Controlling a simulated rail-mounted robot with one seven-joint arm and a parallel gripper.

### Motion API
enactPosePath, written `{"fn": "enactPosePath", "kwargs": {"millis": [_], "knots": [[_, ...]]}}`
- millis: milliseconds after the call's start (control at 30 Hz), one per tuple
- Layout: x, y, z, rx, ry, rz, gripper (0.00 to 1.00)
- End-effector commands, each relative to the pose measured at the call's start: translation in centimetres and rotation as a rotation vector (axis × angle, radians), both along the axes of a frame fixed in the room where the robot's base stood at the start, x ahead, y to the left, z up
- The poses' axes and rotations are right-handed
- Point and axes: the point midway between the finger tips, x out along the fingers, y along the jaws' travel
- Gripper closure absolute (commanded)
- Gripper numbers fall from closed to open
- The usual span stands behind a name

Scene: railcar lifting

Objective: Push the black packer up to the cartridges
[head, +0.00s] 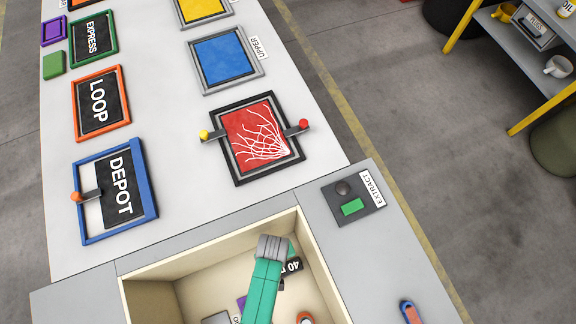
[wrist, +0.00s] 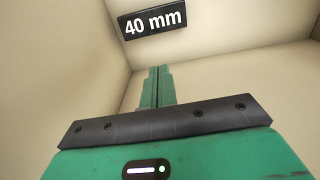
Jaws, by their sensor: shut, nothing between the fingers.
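My gripper (wrist: 155,85) is shut and empty in the wrist view, its two green fingers together and pointing towards a cream wall of the box. My green arm reaches down into the cream-walled box (head: 180,263) in the head view and hides part of its inside; the fingertips cannot be made out there. A black plate reading "40 mm" (wrist: 152,21) is above and left of the fingertips, apart from them; it shows partly behind my arm in the head view (head: 293,267). I cannot pick out the black packer or the cartridges for certain.
Inside the box are a purple piece (head: 241,302), a grey piece (head: 216,318) and an orange-rimmed piece (head: 305,317), all partly cut off or hidden. The box walls stand close around my arm. A panel labelled EXTRACT (head: 349,190) with a green button lies right of the box.

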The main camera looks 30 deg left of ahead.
Motion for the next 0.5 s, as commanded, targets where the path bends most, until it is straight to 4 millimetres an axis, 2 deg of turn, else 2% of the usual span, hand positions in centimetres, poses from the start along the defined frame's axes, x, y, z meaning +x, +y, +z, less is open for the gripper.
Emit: {"fn": "enactPosePath", "kwargs": {"millis": [33, 133, 233, 400, 500], "knots": [[0.0, 0.0, -3.9, 0.001, -0.001, 0.000, 1.00], [0.1, 0.0, -6.3, 0.000, -0.001, -0.001, 1.00], [0.1, 0.0, -7.2, 0.001, -0.002, -0.001, 1.00], [0.1, 0.0, -6.9, 0.000, -0.003, -0.001, 1.00], [0.1, 0.0, -7.6, 0.001, -0.002, -0.001, 1.00]]}}
